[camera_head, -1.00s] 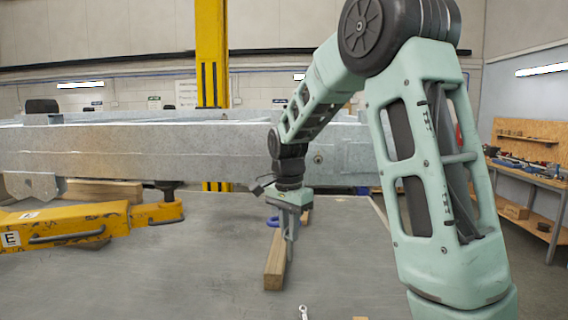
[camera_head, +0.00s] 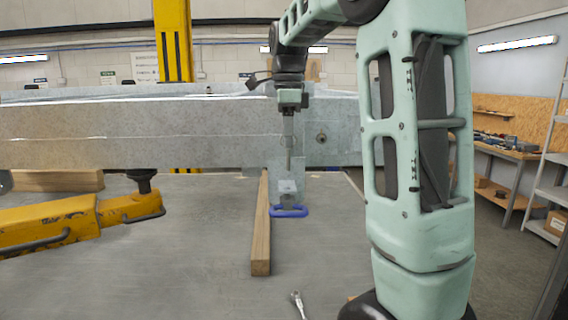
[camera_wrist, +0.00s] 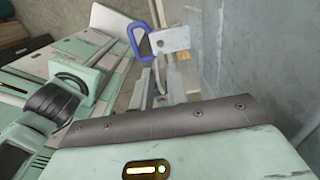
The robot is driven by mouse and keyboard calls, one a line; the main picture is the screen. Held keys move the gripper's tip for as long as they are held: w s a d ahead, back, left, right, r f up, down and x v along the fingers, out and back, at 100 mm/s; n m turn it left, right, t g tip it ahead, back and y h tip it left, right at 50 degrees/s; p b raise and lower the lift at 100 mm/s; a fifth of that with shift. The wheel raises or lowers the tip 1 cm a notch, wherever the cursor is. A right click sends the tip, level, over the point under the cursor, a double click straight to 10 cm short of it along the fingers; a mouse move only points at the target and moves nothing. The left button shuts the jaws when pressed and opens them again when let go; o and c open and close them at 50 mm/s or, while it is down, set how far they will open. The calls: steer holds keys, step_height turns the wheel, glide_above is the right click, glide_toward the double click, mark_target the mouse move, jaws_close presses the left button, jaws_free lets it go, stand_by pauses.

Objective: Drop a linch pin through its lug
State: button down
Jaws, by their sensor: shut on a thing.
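My gripper (camera_head: 289,138) points down in front of the galvanised beam, above a pale bracket with a lug (camera_head: 288,188). It is shut on a slim grey piece, seemingly the linch pin (camera_head: 289,163), whose shape is hard to make out. A blue loop handle (camera_head: 288,211) sits at the bracket's lower end. In the wrist view the blue loop (camera_wrist: 136,40) is beside a pale plate with a hole (camera_wrist: 168,40), beyond my gripper (camera_wrist: 160,78). The fingers hide much of the held piece, and I cannot tell whether it touches the lug.
The galvanised beam (camera_head: 120,132) runs across behind the bracket. A timber block (camera_head: 261,225) lies left of the bracket. A yellow lift arm (camera_head: 60,222) reaches in at left. A small wrench (camera_head: 298,304) lies on the floor in front. A workbench (camera_head: 505,150) stands at right.

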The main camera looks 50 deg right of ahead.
mark_target(287, 151)
stand_by(0.4)
steer(key=shift+f+b, duration=1.15)
steer(key=shift+f, duration=0.75)
steer(key=shift+f, duration=0.15)
steer(key=shift+f+b, duration=1.75)
steer(key=shift+f, duration=1.05)
steer(key=c, duration=1.3)
jaws_free()
steer(key=shift+r, duration=0.1)
step_height(287, 151, up, 17)
steer(key=shift+r+b, duration=0.15)
steer(key=shift+b, duration=0.2)
